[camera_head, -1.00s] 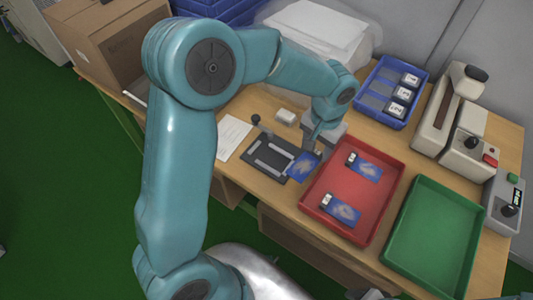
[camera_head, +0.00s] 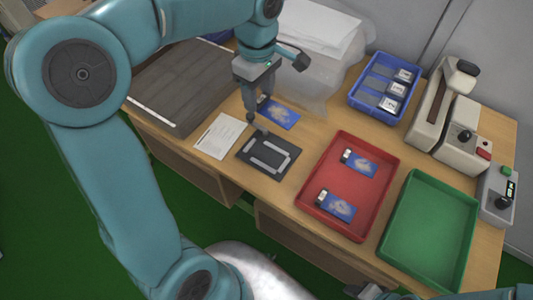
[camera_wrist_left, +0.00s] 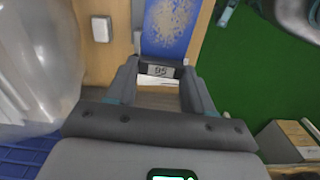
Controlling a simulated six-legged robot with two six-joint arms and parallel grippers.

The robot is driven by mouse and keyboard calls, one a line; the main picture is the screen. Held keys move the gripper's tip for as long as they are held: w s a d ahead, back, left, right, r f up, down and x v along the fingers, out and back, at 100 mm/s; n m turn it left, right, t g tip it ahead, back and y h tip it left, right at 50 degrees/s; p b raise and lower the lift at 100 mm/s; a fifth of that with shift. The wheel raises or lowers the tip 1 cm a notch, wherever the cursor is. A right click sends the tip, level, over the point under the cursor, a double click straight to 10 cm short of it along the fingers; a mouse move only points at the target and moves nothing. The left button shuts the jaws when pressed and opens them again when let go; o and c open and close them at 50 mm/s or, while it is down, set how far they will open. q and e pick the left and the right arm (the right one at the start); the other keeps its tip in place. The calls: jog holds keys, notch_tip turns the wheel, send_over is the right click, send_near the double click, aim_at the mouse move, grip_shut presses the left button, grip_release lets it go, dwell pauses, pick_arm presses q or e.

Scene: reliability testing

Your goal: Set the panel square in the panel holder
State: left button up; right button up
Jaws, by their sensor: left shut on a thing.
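The panel (camera_head: 278,113) is a blue sheet with a pale speckled picture and a dark end block. It is above or at the table behind the panel holder (camera_head: 268,156), apart from it. The holder is a dark plate with light grey rails. My left gripper (camera_head: 254,118) is shut on the panel's end block. In the left wrist view the fingers (camera_wrist_left: 160,85) straddle this block, labelled "95", and the blue sheet (camera_wrist_left: 170,25) extends away from it. Height above the table is unclear. Part of my right gripper (camera_head: 378,292) shows at the bottom edge; its fingers cannot be made out.
A red tray (camera_head: 378,228) holds two blue panels. A white sheet (camera_head: 220,137) lies left of the holder.

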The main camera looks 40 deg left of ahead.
pick_arm(q)
jog(key=a, duration=0.1)
jog(key=b, duration=0.2)
send_over(253, 148)
jog(key=shift+n, duration=0.3)
notch_tip(253, 148, down, 14)
jog(key=shift+r, duration=0.1)
notch_tip(253, 148, down, 4)
jog(key=shift+f, duration=0.15)
jog(key=shift+w+a+f, duration=0.1)
jog(key=shift+w+f, duration=0.05)
jog(key=shift+f, duration=0.35)
jog(key=shift+r, duration=0.1)
